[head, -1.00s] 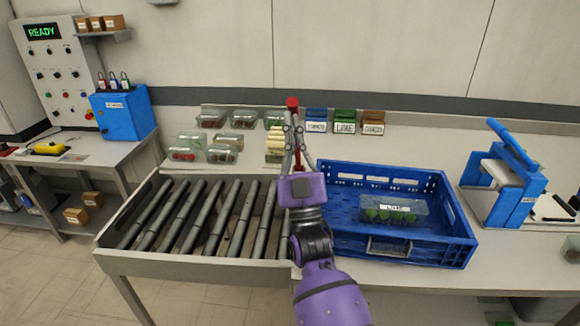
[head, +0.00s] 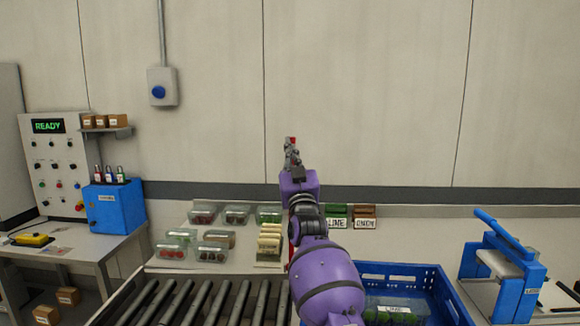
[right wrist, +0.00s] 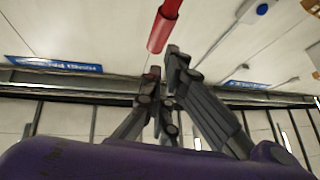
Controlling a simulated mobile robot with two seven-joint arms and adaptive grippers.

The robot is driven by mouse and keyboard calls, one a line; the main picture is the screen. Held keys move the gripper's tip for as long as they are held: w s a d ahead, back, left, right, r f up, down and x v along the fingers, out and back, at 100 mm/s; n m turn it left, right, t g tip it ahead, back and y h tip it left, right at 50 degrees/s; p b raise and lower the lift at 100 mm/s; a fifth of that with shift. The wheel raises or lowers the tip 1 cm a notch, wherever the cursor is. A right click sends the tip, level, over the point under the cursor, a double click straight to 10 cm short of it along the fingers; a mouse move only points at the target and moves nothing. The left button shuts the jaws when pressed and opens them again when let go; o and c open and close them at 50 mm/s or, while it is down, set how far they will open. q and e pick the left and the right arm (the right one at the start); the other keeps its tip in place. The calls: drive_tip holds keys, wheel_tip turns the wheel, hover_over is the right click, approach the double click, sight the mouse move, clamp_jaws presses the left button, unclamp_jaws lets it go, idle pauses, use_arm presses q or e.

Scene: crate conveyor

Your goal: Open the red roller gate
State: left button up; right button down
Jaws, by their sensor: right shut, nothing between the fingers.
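My right gripper (head: 291,157) is raised above the far end of the rollers, in front of the wall, with its fingers pointing up. Its fingers are shut with nothing between them; they also show in the right wrist view (right wrist: 163,78). A red bar end (right wrist: 163,30) shows just beyond the fingertips in that view. Its red tip (head: 292,139) shows above the fingers in the head view. I cannot tell whether they touch. A red strip, perhaps part of the roller gate (head: 291,252), shows low beside my arm, which hides most of it. My left gripper is out of view.
The conveyor rollers (head: 206,303) lie at lower left. A blue crate (head: 446,290) with a lime pack stands at lower right. Several clear tubs and small boxes stand on the back bench. A blue device (head: 510,262) stands at right.

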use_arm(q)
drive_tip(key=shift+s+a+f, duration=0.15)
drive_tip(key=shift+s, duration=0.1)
use_arm(e)
drive_tip(key=shift+w+r+g, duration=0.2)
drive_tip(key=shift+w, duration=0.45)
drive_tip(key=shift+w+r+g, duration=0.15)
drive_tip(key=shift+w+g, duration=0.05)
drive_tip(key=shift+w, duration=0.4)
